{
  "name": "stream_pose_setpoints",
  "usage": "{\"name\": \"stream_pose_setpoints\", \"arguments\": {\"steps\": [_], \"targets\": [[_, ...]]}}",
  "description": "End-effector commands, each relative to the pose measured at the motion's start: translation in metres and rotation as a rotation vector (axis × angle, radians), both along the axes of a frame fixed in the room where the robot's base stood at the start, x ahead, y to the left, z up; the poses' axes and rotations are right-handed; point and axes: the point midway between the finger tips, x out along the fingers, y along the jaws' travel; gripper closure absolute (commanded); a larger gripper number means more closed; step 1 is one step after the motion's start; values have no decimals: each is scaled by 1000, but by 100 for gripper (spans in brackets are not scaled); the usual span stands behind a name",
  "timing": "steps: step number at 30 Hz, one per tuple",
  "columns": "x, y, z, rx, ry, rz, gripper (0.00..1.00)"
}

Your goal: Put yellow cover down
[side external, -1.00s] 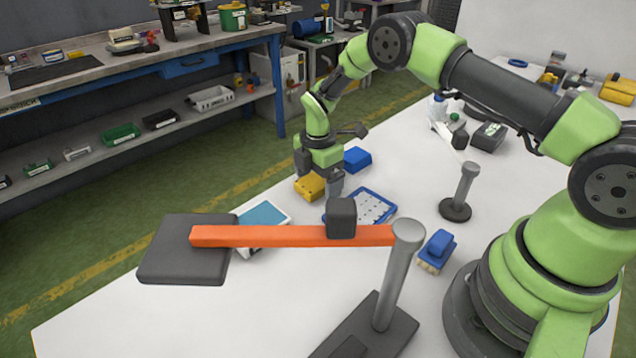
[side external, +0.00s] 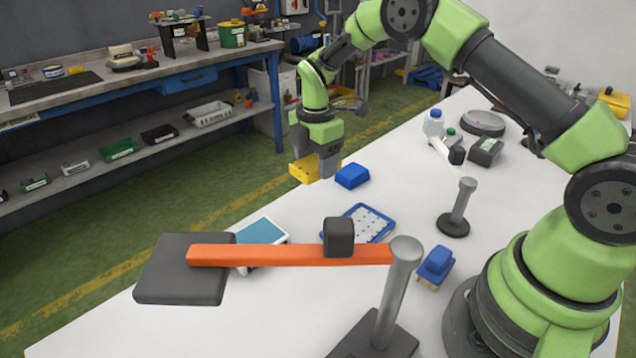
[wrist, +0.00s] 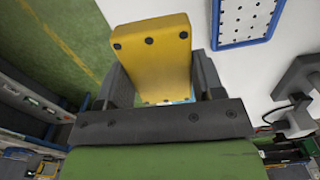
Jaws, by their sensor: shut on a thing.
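The yellow cover (side external: 303,170) is a block-like piece with dark dots on its face. My gripper (side external: 316,158) is shut on it and holds it raised above the far left edge of the white table. In the wrist view the yellow cover (wrist: 153,55) sits between the two dark fingers of my gripper (wrist: 155,85). Green floor shows beside and beyond it on the left there.
A blue block (side external: 352,176) lies on the table just right of the cover. A blue-framed tray (side external: 368,222) with white pieces lies nearer. An orange bar (side external: 270,255) spans from a grey post (side external: 398,290) to a dark plate (side external: 180,285).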

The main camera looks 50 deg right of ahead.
Motion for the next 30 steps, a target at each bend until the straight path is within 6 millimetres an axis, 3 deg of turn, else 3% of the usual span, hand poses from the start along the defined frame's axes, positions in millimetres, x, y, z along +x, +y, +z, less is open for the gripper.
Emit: {"name": "stream_pose_setpoints", "arguments": {"steps": [5, 18, 22, 26, 30], "targets": [[-10, 0, 17, -1, 2, 10, 72], [-93, 1, 28, -2, -1, 76, 72], [-109, 2, 29, -2, -3, 85, 72], [-116, 3, 19, -1, 2, 88, 72], [-117, 3, -8, -1, 4, 89, 72]]}}
